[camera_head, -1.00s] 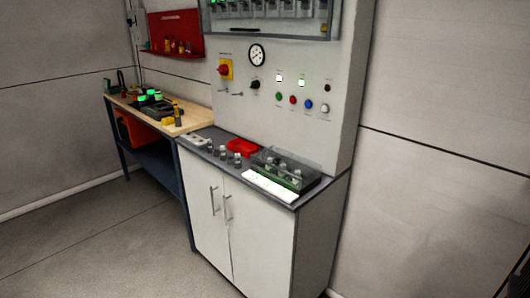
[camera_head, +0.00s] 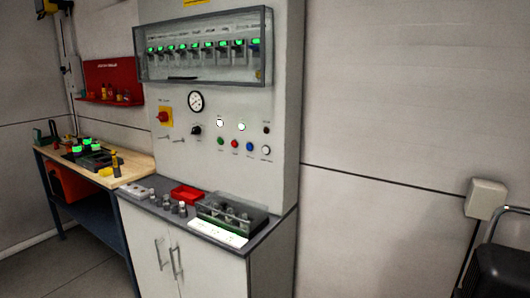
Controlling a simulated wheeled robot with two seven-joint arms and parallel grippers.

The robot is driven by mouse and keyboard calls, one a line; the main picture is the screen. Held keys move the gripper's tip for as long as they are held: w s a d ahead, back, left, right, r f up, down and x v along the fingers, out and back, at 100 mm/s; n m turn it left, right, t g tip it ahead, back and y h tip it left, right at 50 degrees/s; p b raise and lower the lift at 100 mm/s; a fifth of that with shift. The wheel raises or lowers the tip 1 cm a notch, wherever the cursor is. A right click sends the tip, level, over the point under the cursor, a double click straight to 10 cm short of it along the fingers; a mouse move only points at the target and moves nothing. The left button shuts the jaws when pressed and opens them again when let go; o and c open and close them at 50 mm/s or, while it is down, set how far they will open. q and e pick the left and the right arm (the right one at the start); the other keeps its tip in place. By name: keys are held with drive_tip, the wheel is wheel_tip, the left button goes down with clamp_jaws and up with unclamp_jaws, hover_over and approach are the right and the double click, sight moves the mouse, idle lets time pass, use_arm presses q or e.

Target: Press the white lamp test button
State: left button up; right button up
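The white lamp test button (camera_head: 266,150) is the rightmost of a row of small round buttons on the grey control panel (camera_head: 222,175). To its left in the row are a blue button (camera_head: 250,147), a red button (camera_head: 235,143) and a green button (camera_head: 221,141). A small dark round part (camera_head: 267,130) sits above the white button. Two lit white lamps (camera_head: 241,127) are above the coloured buttons. The labels are too small to read. Neither of my grippers is in view.
Below the panel, a dark counter (camera_head: 275,236) holds a red tray (camera_head: 187,193), a clear-walled box (camera_head: 228,215) and several small parts. A wooden workbench (camera_head: 135,164) stands at left. At right are a wall box (camera_head: 486,198) and a dark chair-like object (camera_head: 500,270).

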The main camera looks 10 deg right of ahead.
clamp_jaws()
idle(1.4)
